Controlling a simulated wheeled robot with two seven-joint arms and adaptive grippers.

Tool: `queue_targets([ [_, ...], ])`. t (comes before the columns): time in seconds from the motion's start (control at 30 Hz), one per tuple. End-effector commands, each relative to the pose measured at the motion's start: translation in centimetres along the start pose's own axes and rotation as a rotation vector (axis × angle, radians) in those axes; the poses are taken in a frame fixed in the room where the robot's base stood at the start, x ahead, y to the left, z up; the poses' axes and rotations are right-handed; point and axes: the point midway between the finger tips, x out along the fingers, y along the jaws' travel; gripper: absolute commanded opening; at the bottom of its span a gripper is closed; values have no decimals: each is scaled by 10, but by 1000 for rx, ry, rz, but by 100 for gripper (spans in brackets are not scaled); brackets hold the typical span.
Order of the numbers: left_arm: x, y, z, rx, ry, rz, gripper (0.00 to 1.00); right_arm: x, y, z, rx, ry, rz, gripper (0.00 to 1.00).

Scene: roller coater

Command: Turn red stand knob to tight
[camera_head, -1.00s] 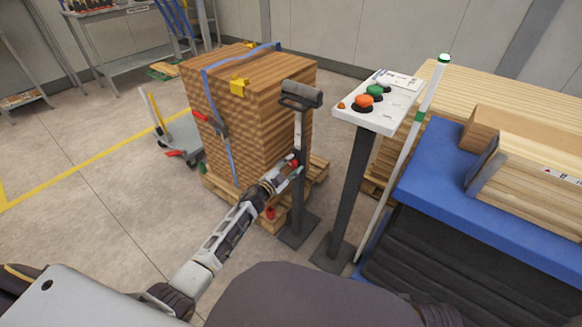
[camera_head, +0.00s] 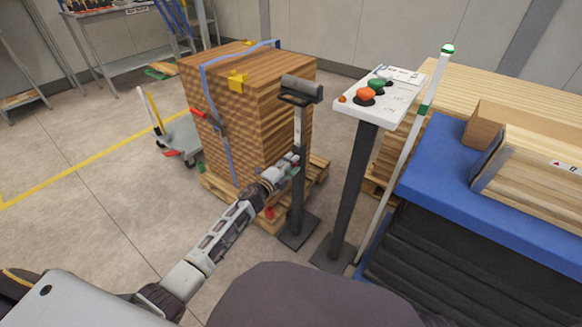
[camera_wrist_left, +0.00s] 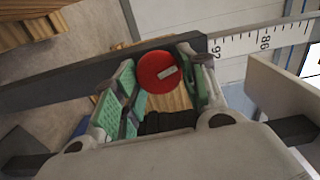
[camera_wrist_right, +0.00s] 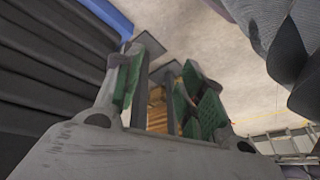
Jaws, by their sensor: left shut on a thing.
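The red knob (camera_wrist_left: 158,72) is a round disc with a small pale label bar, seen face on in the left wrist view. It sits on the dark upright stand (camera_head: 298,205), which carries a printed scale (camera_wrist_left: 255,38). My left gripper (camera_head: 291,163) is at the stand's post. In the left wrist view its green-padded fingers (camera_wrist_left: 163,90) lie on either side of the knob, shut on it. In the head view the gripper covers the knob. My right gripper (camera_wrist_right: 158,95) is open and empty in the right wrist view, with dark posts behind its fingers.
A strapped wooden load (camera_head: 250,110) on a pallet stands behind the stand. A button console (camera_head: 378,97) on a dark post is just right of it. A blue-topped table (camera_head: 440,190) with boards is further right. Open floor (camera_head: 90,225) lies left.

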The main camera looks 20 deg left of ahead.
Motion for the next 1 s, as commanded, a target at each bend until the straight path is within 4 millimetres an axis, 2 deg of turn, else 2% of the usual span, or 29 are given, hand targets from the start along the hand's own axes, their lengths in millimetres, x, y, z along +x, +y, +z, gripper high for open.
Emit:
queue_targets([
  [0.2,0,4,0,170,1,1,18,20,-1,4,10,33,-18,40],
  [0.43,0,4,0,283,2,2,18,31,-2,6,18,58,-30,40],
  [1.0,-1,4,-1,326,3,3,18,34,-2,5,21,70,-33,40],
])
